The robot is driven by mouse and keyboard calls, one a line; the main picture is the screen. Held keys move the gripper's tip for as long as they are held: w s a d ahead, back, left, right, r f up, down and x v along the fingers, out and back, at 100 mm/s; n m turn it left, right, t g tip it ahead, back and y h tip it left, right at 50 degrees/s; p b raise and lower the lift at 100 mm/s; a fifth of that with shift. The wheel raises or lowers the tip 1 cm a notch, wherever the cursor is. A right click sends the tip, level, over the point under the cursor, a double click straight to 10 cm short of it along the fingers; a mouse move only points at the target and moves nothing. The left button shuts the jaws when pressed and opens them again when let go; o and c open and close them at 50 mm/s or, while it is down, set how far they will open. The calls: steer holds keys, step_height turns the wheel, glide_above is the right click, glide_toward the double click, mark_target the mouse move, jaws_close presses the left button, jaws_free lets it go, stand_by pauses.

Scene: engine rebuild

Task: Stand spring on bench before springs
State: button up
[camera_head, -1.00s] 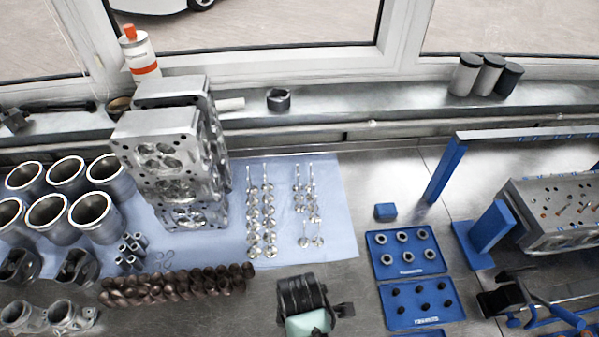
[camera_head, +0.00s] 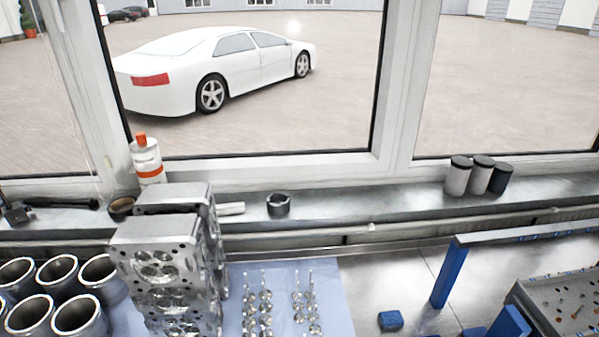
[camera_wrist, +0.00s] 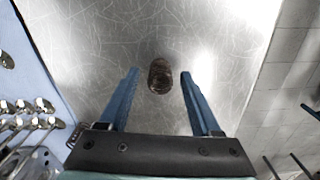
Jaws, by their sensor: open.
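A single dark brown coil spring (camera_wrist: 160,76) is on the bare metal bench (camera_wrist: 105,30) in the wrist view, seen steeply from above. It appears to stand on end, with its round end facing my camera. My gripper (camera_wrist: 159,74) is open, with one blue finger to each side of the spring and a clear gap on both sides. Nothing is held.
Several valves (camera_wrist: 28,128) lie on the blue cloth (camera_wrist: 40,70) left of the spring. Tiled floor (camera_wrist: 285,85) shows past the bench edge at right.

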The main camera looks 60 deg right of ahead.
step_height(320, 180, up, 12)
steer(key=shift+r, duration=0.2)
stand_by(0.4)
steer(key=w+d+r+m+t+h, duration=0.3)
steer(key=w+r+t, duration=0.6)
steer(key=w+r, duration=0.95)
steer(key=w+a+r+t+h, duration=0.1)
steer(key=w+a+r+t, duration=0.2)
steer(key=r, duration=0.4)
steer(key=w+a+r+t+h, duration=0.1)
steer(key=w+a+r+t, duration=0.15)
steer(key=r, duration=0.45)
steer(key=a+r+m+t+y, duration=0.1)
steer(key=a+r+t, duration=0.25)
steer(key=r, duration=0.45)
steer(key=a+r+t+y, duration=0.15)
steer(key=a+r, duration=0.25)
steer(key=r, duration=0.4)
steer(key=s+a+r+m+t+y, duration=0.1)
steer(key=s+a+r+t, duration=0.2)
steer(key=r, duration=0.4)
steer(key=s+a+r+m+t+y, duration=0.1)
steer(key=s+a+r+t, duration=0.3)
steer(key=r, duration=0.4)
steer(key=s+t, duration=0.1)
steer(key=s, duration=0.1)
steer(key=shift+s+a+r+m, duration=0.15)
steer(key=shift+s+a+m, duration=0.15)
